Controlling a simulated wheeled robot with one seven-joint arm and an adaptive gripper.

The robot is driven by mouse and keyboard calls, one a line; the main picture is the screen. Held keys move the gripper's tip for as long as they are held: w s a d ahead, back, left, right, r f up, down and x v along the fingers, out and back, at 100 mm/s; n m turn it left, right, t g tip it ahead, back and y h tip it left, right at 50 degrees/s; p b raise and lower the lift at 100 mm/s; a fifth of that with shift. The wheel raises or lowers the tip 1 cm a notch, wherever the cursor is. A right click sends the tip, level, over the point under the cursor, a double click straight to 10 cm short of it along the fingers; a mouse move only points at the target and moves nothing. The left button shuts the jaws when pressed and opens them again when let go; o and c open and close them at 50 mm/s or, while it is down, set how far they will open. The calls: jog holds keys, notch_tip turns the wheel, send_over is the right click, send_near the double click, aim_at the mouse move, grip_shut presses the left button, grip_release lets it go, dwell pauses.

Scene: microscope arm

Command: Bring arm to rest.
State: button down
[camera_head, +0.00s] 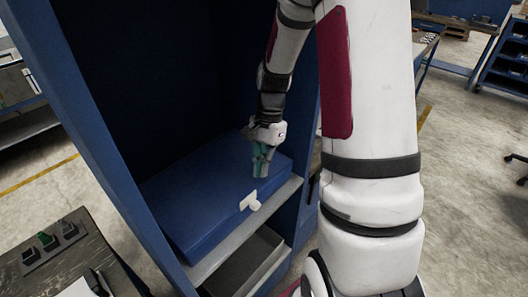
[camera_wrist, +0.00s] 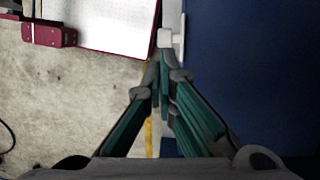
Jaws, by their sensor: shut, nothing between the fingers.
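My gripper (camera_head: 262,165) hangs from my white arm, fingers pointing down, in front of the open blue cabinet. Its teal and grey fingers are closed together with nothing between them. In the wrist view the fingertips (camera_wrist: 164,62) meet near the edge of a blue case. The blue case (camera_head: 205,205) lies shut on a cabinet shelf, with a white latch (camera_head: 250,202) on its front edge. The latch also shows in the wrist view (camera_wrist: 168,39), just beyond the fingertips. I cannot tell whether the gripper touches the case.
The cabinet's blue side wall (camera_head: 92,125) stands left of the case. A grey drawer or shelf (camera_head: 245,268) lies below it. A dark table (camera_head: 55,262) with small items is at lower left. Concrete floor (camera_head: 468,175) is open at right, with blue workbenches (camera_head: 505,62) farther back.

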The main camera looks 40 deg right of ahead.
jog(key=shift+b+v, duration=0.3)
jog(key=shift+v, duration=2.05)
jog(key=shift+s, duration=0.15)
jog(key=s+a+r+n+t+h, duration=0.1)
jog(key=s+a+r+n+t, duration=0.2)
jog(key=s+a+r+n, duration=0.3)
jog(key=s+a+r+n+t+h, duration=0.1)
jog(key=s+a+r+n+t, duration=0.3)
jog(key=r, duration=0.7)
jog(key=shift+s+a+r+n+h+b, duration=0.4)
jog(key=shift+s+a+n, duration=0.7)
jog(key=shift+a+n, duration=1.5)
jog(key=shift+d+n, duration=0.3)
